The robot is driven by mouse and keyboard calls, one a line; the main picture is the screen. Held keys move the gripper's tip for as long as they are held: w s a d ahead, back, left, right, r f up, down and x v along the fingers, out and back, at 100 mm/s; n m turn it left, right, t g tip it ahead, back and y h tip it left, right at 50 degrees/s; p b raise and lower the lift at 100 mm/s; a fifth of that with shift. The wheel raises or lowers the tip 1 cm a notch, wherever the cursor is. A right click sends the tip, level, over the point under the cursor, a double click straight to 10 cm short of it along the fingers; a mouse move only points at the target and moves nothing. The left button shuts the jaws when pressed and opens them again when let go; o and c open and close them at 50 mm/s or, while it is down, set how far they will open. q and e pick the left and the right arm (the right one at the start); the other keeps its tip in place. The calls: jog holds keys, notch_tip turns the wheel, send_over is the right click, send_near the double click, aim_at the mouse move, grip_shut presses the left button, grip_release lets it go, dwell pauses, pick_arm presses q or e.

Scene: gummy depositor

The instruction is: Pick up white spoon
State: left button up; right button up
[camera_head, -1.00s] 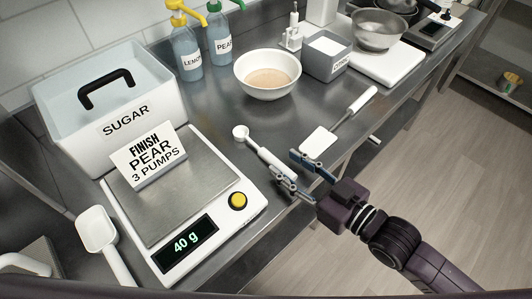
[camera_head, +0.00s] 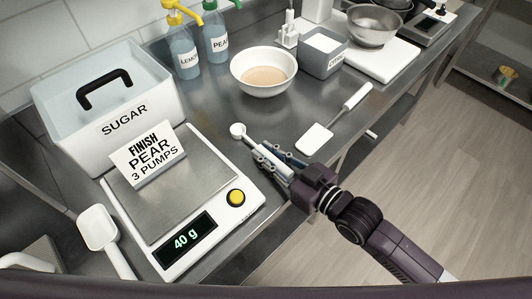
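The white spoon (camera_head: 238,131) lies on the steel counter, between the scale and the white spatula, its small round bowl pointing away from me. My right gripper (camera_head: 265,152) comes in from the lower right, with its two blue-grey fingers on either side of the spoon's handle. The fingers look close together, but I cannot tell whether they press on the handle. The rear part of the handle is hidden by the gripper. My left gripper is not in view.
A scale (camera_head: 213,211) reading 40 g carries a sign (camera_head: 148,155). A white scoop (camera_head: 97,228) lies left of it. The sugar bin (camera_head: 150,104) and a white bowl (camera_head: 264,89) stand behind. The white spatula (camera_head: 315,138) lies just right of my gripper.

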aim_at(267, 153)
jog(key=shift+c, duration=1.1)
grip_shut()
jog(key=shift+r, duration=0.5)
notch_tip(267, 153, up, 19)
jog(key=p, duration=0.1)
jog(key=shift+o, duration=1.1)
grip_release()
grip_shut()
